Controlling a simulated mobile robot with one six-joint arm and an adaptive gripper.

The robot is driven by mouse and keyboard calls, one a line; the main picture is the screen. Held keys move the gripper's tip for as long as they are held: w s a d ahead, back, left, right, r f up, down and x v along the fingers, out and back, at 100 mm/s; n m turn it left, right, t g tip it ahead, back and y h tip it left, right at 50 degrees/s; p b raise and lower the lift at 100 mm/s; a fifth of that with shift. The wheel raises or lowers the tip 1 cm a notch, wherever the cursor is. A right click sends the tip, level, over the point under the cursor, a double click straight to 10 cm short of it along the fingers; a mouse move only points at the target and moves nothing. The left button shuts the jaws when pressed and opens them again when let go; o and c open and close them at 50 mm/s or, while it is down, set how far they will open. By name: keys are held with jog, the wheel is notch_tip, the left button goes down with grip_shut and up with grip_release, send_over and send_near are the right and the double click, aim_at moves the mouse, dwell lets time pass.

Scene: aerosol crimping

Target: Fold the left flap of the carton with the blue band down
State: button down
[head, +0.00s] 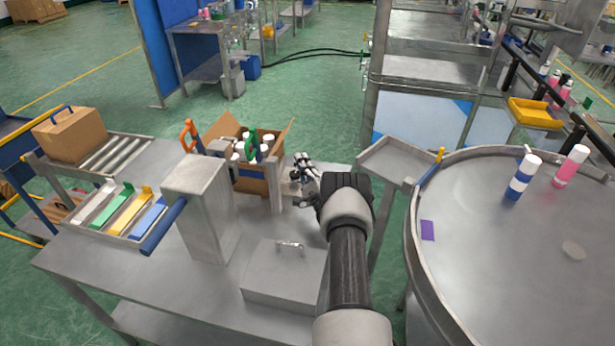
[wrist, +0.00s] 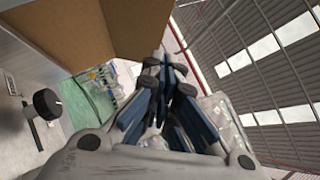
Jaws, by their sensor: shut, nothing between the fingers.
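The open carton (head: 251,185) with a blue band stands on the steel table in the head view, holding several white-capped cans and a green item. One flap (head: 222,126) stands up at its left rear and another (head: 283,141) slants up and outward on its right. My gripper (head: 303,160) is just right of the carton, near the right-hand flap, shut and empty. In the wrist view my gripper's fingers (wrist: 166,62) come together beside a brown cardboard panel (wrist: 85,28). I cannot tell which panel this is, or whether the fingers touch it.
A grey post (head: 197,210) with a blue-handled lever stands left of the carton. A lidded steel box (head: 285,273) sits in front. A closed carton (head: 70,133) rests on rollers at left. A round table (head: 480,250) with cans is at right.

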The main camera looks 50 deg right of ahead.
jog(key=shift+w+a+r, duration=0.25)
jog(key=shift+w+r, duration=0.5)
jog(key=shift+w, duration=0.25)
jog(key=shift+w+a+r, duration=0.25)
jog(key=shift+w+r, duration=0.45)
jog(key=shift+w, duration=0.3)
jog(key=shift+w+r+n+y, duration=0.1)
jog(key=shift+r+n+y, duration=0.2)
